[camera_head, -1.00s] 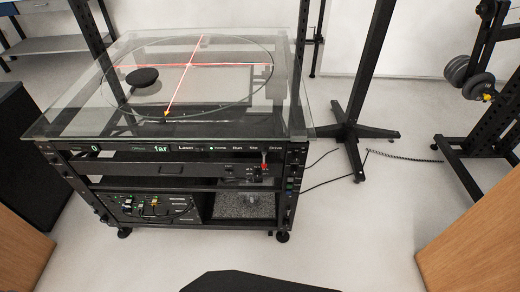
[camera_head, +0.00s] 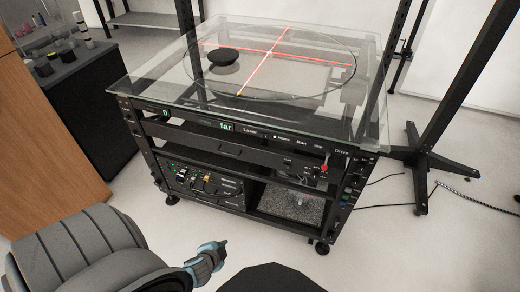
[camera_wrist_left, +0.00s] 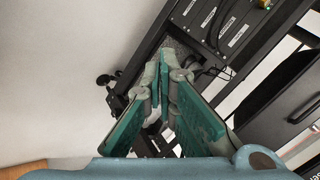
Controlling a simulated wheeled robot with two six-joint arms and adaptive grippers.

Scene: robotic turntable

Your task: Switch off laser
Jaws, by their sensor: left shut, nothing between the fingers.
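The turntable rig stands ahead in the head view, with a glass top (camera_head: 160,80) and a control panel (camera_head: 236,128) along its front edge. Red laser lines (camera_head: 300,55) cross on the glass, so the laser shows as lit. The panel carries a "Laser" label (camera_head: 251,128) with small marks beside it; the switch itself is too small to make out. A red knob (camera_head: 325,168) sits at the panel's right, under "Drive". My left gripper (camera_head: 222,246) is shut and empty, low in front of the rig and apart from it. It also shows in the left wrist view (camera_wrist_left: 163,62). My right gripper is not in view.
A black disc (camera_head: 223,56) lies on the glass. Lower shelves hold an electronics box (camera_head: 205,183) with cables. A black stand (camera_head: 420,160) is at the right, a dark cabinet (camera_head: 90,110) at the left. The floor in front is clear.

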